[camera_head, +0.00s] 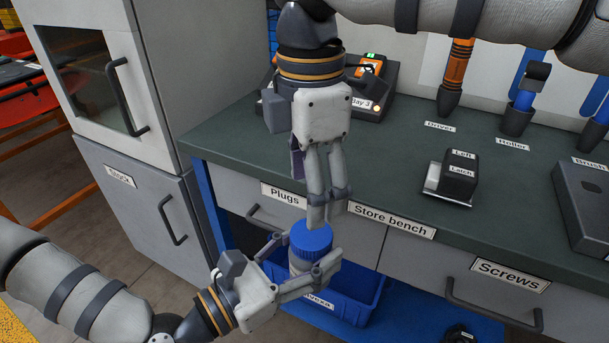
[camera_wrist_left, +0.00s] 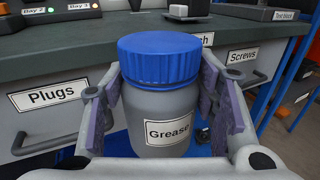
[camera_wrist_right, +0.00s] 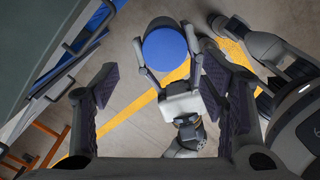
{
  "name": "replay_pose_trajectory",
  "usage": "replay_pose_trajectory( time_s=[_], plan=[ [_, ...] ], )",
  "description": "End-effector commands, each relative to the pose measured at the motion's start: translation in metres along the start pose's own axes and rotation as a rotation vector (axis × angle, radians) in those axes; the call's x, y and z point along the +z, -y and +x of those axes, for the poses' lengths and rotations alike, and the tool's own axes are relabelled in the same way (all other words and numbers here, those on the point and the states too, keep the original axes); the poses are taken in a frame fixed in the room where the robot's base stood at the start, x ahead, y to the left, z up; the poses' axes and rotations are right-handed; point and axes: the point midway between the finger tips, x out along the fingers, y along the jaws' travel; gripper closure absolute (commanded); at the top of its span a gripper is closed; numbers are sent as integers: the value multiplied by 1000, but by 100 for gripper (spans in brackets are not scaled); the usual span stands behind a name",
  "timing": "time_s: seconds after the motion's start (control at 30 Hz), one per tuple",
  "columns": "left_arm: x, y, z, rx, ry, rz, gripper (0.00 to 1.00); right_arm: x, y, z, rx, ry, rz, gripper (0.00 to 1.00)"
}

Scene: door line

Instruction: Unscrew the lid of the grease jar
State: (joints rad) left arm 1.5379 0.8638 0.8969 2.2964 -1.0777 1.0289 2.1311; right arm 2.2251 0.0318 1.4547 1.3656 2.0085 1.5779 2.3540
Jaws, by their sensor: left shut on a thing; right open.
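The grease jar (camera_wrist_left: 165,118) is a grey jar labelled "Grease" with a ribbed blue lid (camera_head: 311,238). It stands upright in the air in front of the bench. My left gripper (camera_head: 300,275) is shut on the jar body from the lower left, and its two pads sit on both sides of the jar in the left wrist view. The lid is on the jar. My right gripper (camera_head: 322,222) points down from above, just over the lid, and is open. In the right wrist view the blue lid (camera_wrist_right: 165,48) shows between and beyond the open fingers, apart from them.
The store bench (camera_head: 400,170) stands behind, with "Plugs" and "Screws" drawers (camera_head: 500,292). A blue bin (camera_head: 345,300) is below the jar. A "Left Latch" block (camera_head: 455,178) and several tools in holders are on the bench. A grey cabinet (camera_head: 135,200) stands at left.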

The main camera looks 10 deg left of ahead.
Motion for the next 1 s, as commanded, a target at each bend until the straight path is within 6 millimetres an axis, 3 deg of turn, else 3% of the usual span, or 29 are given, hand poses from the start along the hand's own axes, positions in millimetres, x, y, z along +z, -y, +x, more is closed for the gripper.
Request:
replay_pose_trajectory(
  time_s=[0.07, 0.17, 0.4, 0.53, 0.87, 1.0],
  plan=[
    [0, 0, 0, 0, 2, 0, 100, -7, 0, -8, -1, -12, 39, 34],
    [0, 0, 0, 0, 2, 0, 100, -9, 0, -2, -5, -16, 56, 34],
    [0, 0, 0, 0, 2, 0, 100, -10, 0, 45, -4, -17, 55, 34],
    [1, 0, 0, 0, 2, 0, 100, -10, 0, 62, -3, -16, 54, 34],
    [1, 0, 0, 0, 2, 1, 100, -10, 0, 69, 0, -15, 54, 34],
    [1, 0, 0, -1, 2, 0, 100, -10, 0, 69, 0, -15, 53, 66]
  ],
)
